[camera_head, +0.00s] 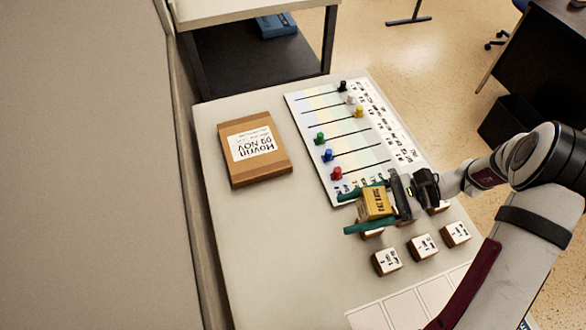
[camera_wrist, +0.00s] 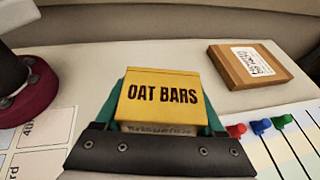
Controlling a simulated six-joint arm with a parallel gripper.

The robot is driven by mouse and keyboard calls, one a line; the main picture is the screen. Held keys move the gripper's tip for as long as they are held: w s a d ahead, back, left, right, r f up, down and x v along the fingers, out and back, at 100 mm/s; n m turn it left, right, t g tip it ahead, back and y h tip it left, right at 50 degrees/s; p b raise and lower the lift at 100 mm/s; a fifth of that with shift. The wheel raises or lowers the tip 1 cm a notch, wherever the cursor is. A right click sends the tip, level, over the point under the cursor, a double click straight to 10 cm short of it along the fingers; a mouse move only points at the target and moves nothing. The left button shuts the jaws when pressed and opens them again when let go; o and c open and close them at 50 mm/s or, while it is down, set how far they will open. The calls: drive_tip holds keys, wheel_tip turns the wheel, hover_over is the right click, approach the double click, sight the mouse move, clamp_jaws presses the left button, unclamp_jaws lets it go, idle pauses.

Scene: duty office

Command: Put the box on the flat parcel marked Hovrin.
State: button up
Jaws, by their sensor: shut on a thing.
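The flat brown parcel (camera_head: 278,167) lies on the table at the upper left in the head view, with a white label reading Hovrin, upside down there. It also shows at the upper right in the wrist view (camera_wrist: 226,70). My gripper (camera_head: 366,212) is shut on a yellow box (camera_head: 378,203) at the table's right side. The box is marked OAT BARS in the wrist view (camera_wrist: 158,112), with the green fingers on both sides of it. The box is apart from the parcel, to its lower right in the head view. Its height above the table is hard to tell.
A white board (camera_head: 312,126) with coloured pegs lies right of the parcel. Several small labelled blocks (camera_head: 388,262) stand near my gripper, one partly hidden beneath it. The table's left part (camera_head: 250,240) is clear.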

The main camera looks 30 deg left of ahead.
drive_tip(key=w+a+m+t+y, duration=0.25)
drive_tip(key=w+a, duration=0.45)
drive_tip(key=a, duration=0.4)
drive_tip(key=m+t, duration=0.4)
drive_tip(key=t, duration=0.1)
hover_over(246, 155)
drive_tip(key=f, duration=0.3)
drive_tip(key=shift+d+f, duration=0.25)
drive_tip(key=shift+d, duration=0.05)
drive_tip(key=f, duration=0.4)
drive_tip(key=shift+s+a, duration=0.1)
drive_tip(key=shift+a, duration=0.15)
drive_tip(key=shift+f, duration=0.15)
drive_tip(key=shift+f, duration=0.1)
drive_tip(key=o, duration=1.3)
